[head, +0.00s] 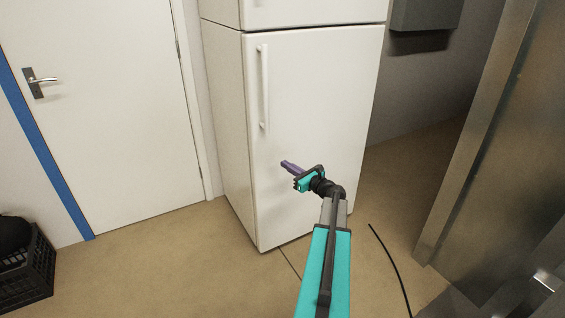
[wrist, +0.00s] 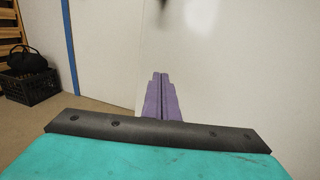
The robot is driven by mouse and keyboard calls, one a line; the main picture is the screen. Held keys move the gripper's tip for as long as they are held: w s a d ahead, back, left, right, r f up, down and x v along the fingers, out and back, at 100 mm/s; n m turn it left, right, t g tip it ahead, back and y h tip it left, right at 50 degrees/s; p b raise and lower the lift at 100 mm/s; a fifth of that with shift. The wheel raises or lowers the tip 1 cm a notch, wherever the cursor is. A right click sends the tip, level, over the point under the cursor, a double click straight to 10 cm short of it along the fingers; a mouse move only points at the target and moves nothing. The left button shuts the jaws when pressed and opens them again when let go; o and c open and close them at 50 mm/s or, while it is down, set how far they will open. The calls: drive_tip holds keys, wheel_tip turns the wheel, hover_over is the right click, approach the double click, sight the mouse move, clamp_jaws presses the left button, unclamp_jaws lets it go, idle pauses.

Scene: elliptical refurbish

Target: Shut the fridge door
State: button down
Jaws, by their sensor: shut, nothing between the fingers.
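The white fridge stands in the middle of the head view, with its large lower door (head: 315,110) facing me. The door looks flush with the fridge body, and I see no gap along its edges. Its vertical white handle (head: 263,88) is on the door's left side. My gripper (head: 285,164), with purple fingers, is in front of the lower door, below and right of the handle. In the wrist view the fingers (wrist: 160,82) are together and empty, pointing at a pale surface. I cannot tell whether they touch the door.
A white room door (head: 110,120) with a dark-plated handle is left of the fridge. A black crate (head: 30,270) with a dark item sits at the lower left. A metal-faced unit (head: 500,150) stands at the right. A black cable (head: 392,265) lies on the floor.

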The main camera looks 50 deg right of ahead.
drive_tip(key=shift+s+a, duration=0.25)
drive_tip(key=shift+s, duration=0.35)
drive_tip(key=shift+s+a, duration=0.25)
drive_tip(key=shift+s, duration=0.35)
drive_tip(key=shift+s+a, duration=0.25)
drive_tip(key=shift+s, duration=0.35)
